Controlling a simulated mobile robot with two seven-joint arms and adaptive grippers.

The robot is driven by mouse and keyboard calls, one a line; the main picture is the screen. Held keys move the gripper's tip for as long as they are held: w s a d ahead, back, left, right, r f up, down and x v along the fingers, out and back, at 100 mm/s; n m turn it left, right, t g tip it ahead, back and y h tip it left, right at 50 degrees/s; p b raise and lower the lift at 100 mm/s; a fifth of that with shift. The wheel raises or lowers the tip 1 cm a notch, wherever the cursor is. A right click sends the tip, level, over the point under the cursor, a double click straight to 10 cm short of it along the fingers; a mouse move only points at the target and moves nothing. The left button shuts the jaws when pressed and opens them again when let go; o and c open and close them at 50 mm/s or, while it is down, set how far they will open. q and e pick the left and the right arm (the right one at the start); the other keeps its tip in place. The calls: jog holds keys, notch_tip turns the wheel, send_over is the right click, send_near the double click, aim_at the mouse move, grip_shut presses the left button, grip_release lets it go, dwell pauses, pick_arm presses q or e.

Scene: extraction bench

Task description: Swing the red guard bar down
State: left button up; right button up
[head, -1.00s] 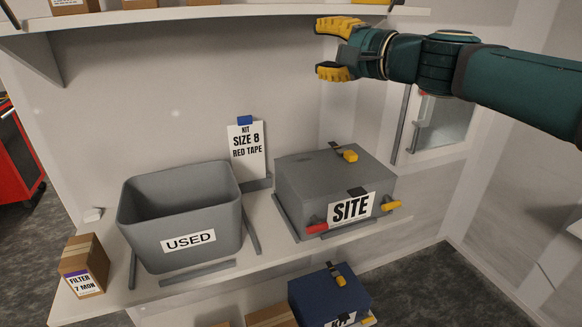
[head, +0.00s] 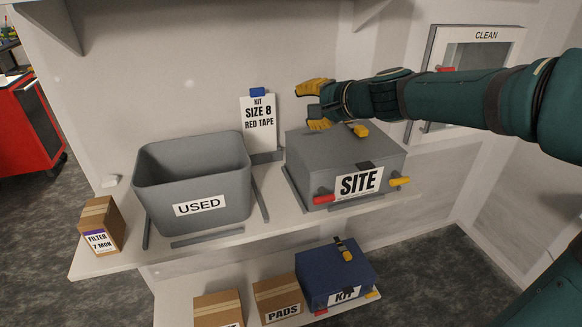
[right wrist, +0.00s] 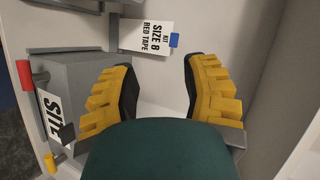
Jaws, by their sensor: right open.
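A small red part (head: 445,69) shows at the CLEAN hatch (head: 484,35), just above my right forearm. It may belong to the red guard bar; my arm hides most of that area, so I cannot tell the bar's shape or angle. My right gripper (head: 312,106) is open and empty, with yellow padded fingers. It hangs above the back left of the grey SITE box (head: 305,150). In the right wrist view the fingers (right wrist: 162,88) are spread with only wall and shelf between them. My left gripper is not in view.
The shelf (head: 262,228) bears the grey USED bin (head: 150,180), the SITE box with red and yellow front handles, and a SIZE 8 RED TAPE card (head: 259,125). A small FILTER carton (head: 100,222) stands at left. A blue KIT box (head: 320,270) sits below.

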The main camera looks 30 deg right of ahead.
jog(key=w+a+f+n+g, duration=0.1)
jog(key=w+a+f+g, duration=0.1)
jog(key=f, duration=1.3)
jog(key=shift+a+f+n+g, duration=0.15)
jog(key=shift+a+n+g, duration=0.25)
jog(key=shift+a+g, duration=0.45)
jog(key=shift+a, duration=0.15)
